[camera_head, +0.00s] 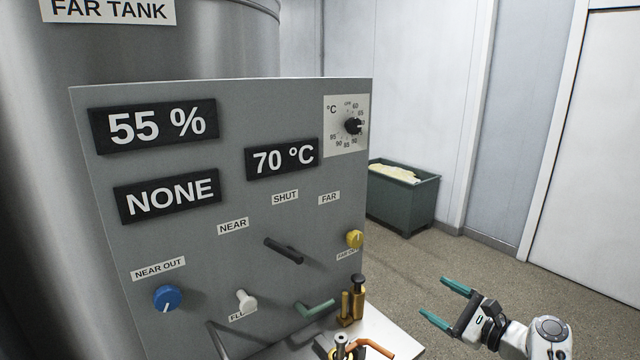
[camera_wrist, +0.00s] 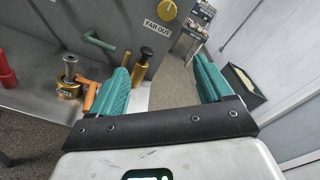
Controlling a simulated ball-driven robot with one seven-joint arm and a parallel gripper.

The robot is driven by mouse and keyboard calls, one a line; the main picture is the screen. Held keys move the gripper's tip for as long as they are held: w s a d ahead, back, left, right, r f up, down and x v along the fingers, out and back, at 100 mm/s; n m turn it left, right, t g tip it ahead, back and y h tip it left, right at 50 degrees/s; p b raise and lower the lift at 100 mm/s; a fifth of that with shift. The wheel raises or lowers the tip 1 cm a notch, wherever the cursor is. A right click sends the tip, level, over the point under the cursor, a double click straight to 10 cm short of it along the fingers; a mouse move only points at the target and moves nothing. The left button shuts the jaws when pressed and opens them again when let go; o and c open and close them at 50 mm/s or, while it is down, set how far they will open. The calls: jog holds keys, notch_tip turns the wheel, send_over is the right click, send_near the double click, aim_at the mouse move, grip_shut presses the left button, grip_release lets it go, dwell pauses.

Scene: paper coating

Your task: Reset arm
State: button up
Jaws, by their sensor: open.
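My gripper (camera_head: 440,304) is at the lower right in the head view, to the right of the grey control panel (camera_head: 235,290). Its two teal fingers are apart with nothing between them. In the wrist view my gripper (camera_wrist: 165,80) also shows spread fingers. The panel carries displays reading 55 %, NONE and 70 °C. A black lever (camera_head: 285,250) sits below the SHUT label, between NEAR and FAR. A teal handle (camera_head: 316,309) and a brass fitting with a black knob (camera_head: 354,300) are at the panel's lower right.
A blue knob (camera_head: 167,298), a white knob (camera_head: 245,300) and a yellow knob (camera_head: 355,239) stick out from the panel. An orange handle (camera_head: 372,346) is over the metal shelf (camera_head: 400,345). A green bin (camera_head: 403,205) stands by the wall.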

jog(key=s+f+n+g+h, duration=0.4)
jog(key=s+f+n+g, duration=0.45)
jog(key=s+f, duration=1.05)
jog(key=s+n+g+h, duration=0.4)
jog(key=s+n, duration=0.8)
jog(key=s, duration=1.8)
jog(key=shift+s+d+h, duration=0.25)
jog(key=shift+h, duration=0.95)
jog(key=shift+g, duration=0.25)
